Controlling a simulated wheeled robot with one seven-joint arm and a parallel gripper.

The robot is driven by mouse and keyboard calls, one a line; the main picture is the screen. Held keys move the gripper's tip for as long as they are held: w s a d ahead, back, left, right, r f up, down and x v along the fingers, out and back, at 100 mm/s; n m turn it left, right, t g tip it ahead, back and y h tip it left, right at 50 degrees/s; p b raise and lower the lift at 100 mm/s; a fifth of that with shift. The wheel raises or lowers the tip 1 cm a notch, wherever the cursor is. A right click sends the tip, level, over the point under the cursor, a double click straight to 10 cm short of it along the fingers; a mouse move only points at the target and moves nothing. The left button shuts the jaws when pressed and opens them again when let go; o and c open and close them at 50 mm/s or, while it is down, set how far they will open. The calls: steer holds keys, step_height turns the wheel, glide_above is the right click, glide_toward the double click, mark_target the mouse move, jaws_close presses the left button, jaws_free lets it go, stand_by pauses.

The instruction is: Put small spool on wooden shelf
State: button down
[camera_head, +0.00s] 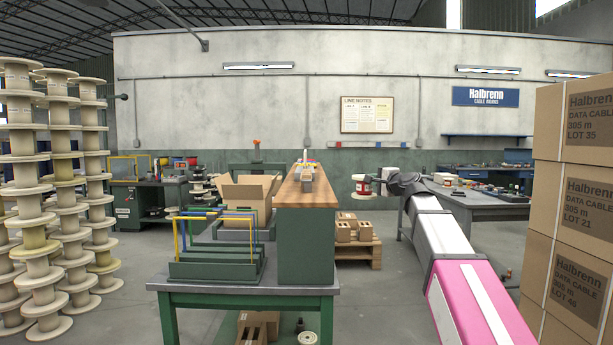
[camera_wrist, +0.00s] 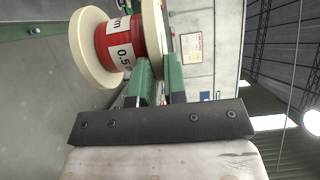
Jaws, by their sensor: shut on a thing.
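The small spool (camera_head: 362,187) has cream flanges and a red winding. In the wrist view the small spool (camera_wrist: 122,42) shows a white label reading 0.5. My gripper (camera_head: 378,181) is shut on the spool and holds it in the air. In the wrist view the two green fingers of my gripper (camera_wrist: 160,72) close at the near flange. A long wooden top (camera_head: 293,197) on a green cabinet is left of the spool; it is the likeliest wooden shelf. Several small things stand along its far part, and its near end looks bare.
Small boxes sit on a pallet (camera_head: 360,251). Stacked cartons (camera_head: 570,190) rise at right. Tall spool stacks (camera_head: 60,200) stand at left.

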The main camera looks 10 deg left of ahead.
steer(key=s+a+r+n+g+y, duration=0.5)
steer(key=s+a+r+g, duration=0.15)
steer(key=a+r, duration=0.35)
glide_above(318, 197)
step_height(318, 197, down, 6)
steer(key=shift+s+f+n+g, duration=0.15)
steer(key=shift+f, duration=0.7)
steer(key=shift+s+f+n+g, duration=0.1)
steer(key=shift+s+f+n, duration=0.05)
steer(key=shift+f, duration=0.65)
steer(key=shift+f, duration=0.1)
steer(key=c, duration=1.2)
jaws_free()
steer(key=shift+o, duration=0.2)
steer(key=v, duration=1.2)
